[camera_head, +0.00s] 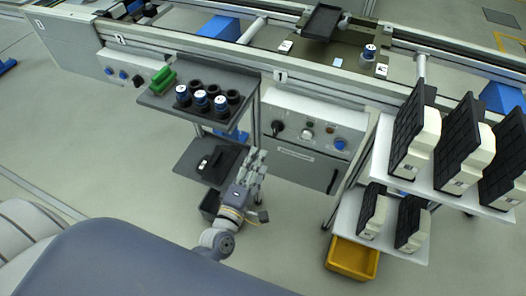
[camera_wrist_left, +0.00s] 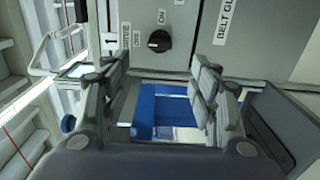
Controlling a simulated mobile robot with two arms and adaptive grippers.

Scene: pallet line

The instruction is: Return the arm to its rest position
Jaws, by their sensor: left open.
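My left gripper (camera_head: 254,165) is in the middle of the head view, in front of the cabinet below the line and to the right of the small cart. In the left wrist view the two fingers of my left gripper (camera_wrist_left: 161,85) stand apart with nothing between them. Behind the gap show a blue object (camera_wrist_left: 160,108) and a cabinet front with a black knob (camera_wrist_left: 158,41). The wrist is above the floor, near the cart's lower shelf. My right gripper is in neither view.
A white rack (camera_head: 370,170) on the right holds several black-and-cream units. A yellow bin (camera_head: 352,259) stands under it. Floor in front is clear.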

